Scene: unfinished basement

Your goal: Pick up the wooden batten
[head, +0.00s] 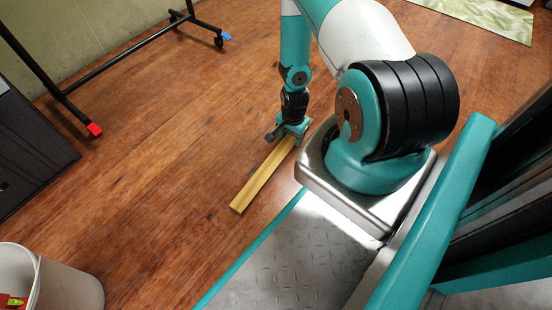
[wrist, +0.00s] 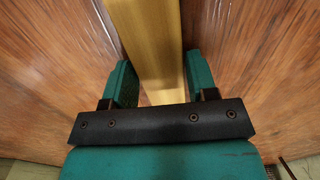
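The wooden batten (head: 262,177) is a long, pale yellow strip lying flat on the wooden floor, running diagonally beside my base. My gripper (head: 289,133) points down at its far part, low over the floor. In the wrist view the batten (wrist: 156,45) runs up the picture between the two teal fingers of my gripper (wrist: 158,62). The fingers stand wide apart, one on each side of the batten, with no clear grip on it. The part of the batten under the gripper's palm is hidden.
A white bucket (head: 68,287) with things in it stands at the bottom left. A dark cabinet (head: 30,150) is at the left edge. A black wheeled rack (head: 120,62) stands at the back left. A green patterned mat (head: 485,14) lies at the top right. Floor left of the batten is clear.

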